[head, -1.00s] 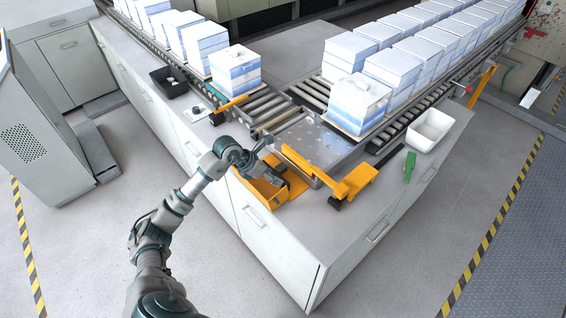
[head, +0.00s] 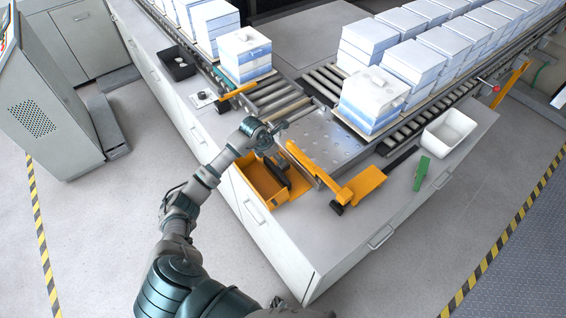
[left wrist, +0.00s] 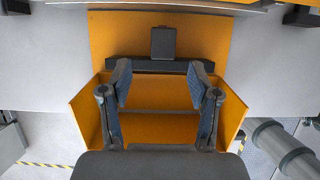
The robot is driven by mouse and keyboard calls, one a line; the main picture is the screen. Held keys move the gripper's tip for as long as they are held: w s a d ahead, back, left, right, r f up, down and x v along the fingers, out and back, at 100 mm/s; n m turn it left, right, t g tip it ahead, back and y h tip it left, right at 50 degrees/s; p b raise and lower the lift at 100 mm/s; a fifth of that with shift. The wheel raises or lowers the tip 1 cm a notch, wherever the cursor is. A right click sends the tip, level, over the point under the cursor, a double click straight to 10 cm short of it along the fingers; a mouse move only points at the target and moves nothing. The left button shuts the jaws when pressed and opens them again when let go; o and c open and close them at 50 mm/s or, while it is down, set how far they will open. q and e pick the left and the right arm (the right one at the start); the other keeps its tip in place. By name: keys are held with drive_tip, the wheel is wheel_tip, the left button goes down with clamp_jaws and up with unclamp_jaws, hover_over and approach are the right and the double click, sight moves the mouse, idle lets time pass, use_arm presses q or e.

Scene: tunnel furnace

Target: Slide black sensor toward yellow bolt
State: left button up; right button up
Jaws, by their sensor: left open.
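In the left wrist view, a small black block (left wrist: 163,42), possibly the black sensor, is on an upright-looking orange panel. A long dark bar (left wrist: 160,66) runs across just below it. An open orange tray (left wrist: 160,125) is below the bar; it also shows at the counter's edge in the head view (head: 262,184). My left gripper (left wrist: 159,82) is open and empty, its fingers spread in front of the bar. In the head view my left gripper (head: 276,128) is above the tray. I cannot single out a yellow bolt. My right gripper is not in view.
An orange arm (head: 335,178) with a black foot lies across the counter (head: 325,235). A perforated metal plate (head: 325,135) and rollers (head: 275,98) are behind it. White-blue stacks (head: 372,98) line the conveyor. A white bin (head: 448,133) and green tool (head: 421,173) are at right.

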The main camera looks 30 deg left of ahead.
use_arm(q)
drive_tip(key=x, duration=0.7)
drive_tip(key=shift+w+d+r+p, duration=0.1)
drive_tip(key=shift+d+r+p, duration=0.05)
drive_tip(key=shift+d+p, duration=0.15)
drive_tip(key=shift+w+d+f, duration=0.1)
drive_tip(key=shift+w+f, duration=0.1)
drive_tip(key=shift+f, duration=0.45)
clamp_jaws()
drive_tip(key=a+b, duration=0.1)
drive_tip(key=w+a+b, duration=0.1)
drive_tip(key=a+b, duration=0.1)
drive_tip(key=a, duration=0.1)
drive_tip(key=shift+w+f, duration=0.15)
drive_tip(key=shift+w, duration=0.15)
drive_tip(key=shift+w+a+b, duration=0.1)
drive_tip(key=shift+a+b, duration=0.2)
drive_tip(key=shift+b, duration=0.1)
drive_tip(key=shift+r, duration=0.3)
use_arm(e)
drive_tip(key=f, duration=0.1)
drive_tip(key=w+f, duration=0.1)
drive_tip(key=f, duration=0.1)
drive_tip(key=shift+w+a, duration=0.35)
